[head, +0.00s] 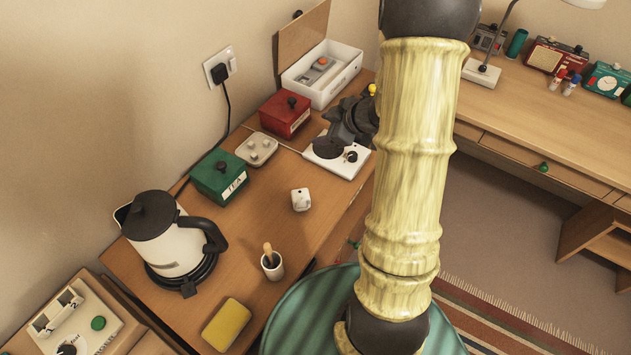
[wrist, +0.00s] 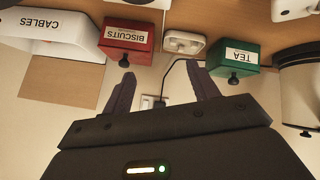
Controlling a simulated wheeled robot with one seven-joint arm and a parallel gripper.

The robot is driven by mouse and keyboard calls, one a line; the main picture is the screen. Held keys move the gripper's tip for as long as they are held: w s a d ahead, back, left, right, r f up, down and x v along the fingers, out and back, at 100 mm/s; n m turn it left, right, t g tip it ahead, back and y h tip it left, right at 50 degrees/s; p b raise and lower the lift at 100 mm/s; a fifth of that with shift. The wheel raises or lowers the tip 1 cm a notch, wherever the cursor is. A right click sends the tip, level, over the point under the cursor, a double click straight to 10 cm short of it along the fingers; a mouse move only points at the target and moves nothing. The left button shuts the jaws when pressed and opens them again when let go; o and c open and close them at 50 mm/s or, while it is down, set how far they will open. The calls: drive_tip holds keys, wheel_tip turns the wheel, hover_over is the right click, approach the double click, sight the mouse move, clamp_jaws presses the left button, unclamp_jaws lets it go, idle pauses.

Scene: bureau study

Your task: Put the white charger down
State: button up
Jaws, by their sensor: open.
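A small white block with dark spots (head: 301,200), which looks like the white charger, sits on the wooden desk in front of the green TEA box. A white object cut off at the top edge of the wrist view (wrist: 290,8) may be the same block. My gripper (wrist: 163,88) is open, with nothing between its fingers. In the head view my dark gripper (head: 350,120) is partly hidden by my arm, above and behind the white plate with a black disc (head: 340,160), apart from the block.
A kettle (head: 165,240), brush cup (head: 272,266) and yellow sponge (head: 227,325) stand nearer. Bare wood surrounds the block.

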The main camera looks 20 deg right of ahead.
drive_tip(key=s+a+r+m+g+h, duration=0.2)
drive_tip(key=s+a+m, duration=0.3)
drive_tip(key=s, duration=0.4)
drive_tip(key=s+a+r+m+g+h, duration=0.1)
drive_tip(key=s+a+m+g+h, duration=0.2)
drive_tip(key=s+m, duration=0.3)
drive_tip(key=s+a, duration=0.1)
drive_tip(key=s, duration=0.2)
drive_tip(key=shift+a+r+g, duration=0.3)
drive_tip(key=shift+a+r, duration=0.05)
drive_tip(key=shift+r, duration=0.05)
drive_tip(key=shift+c, duration=0.2)
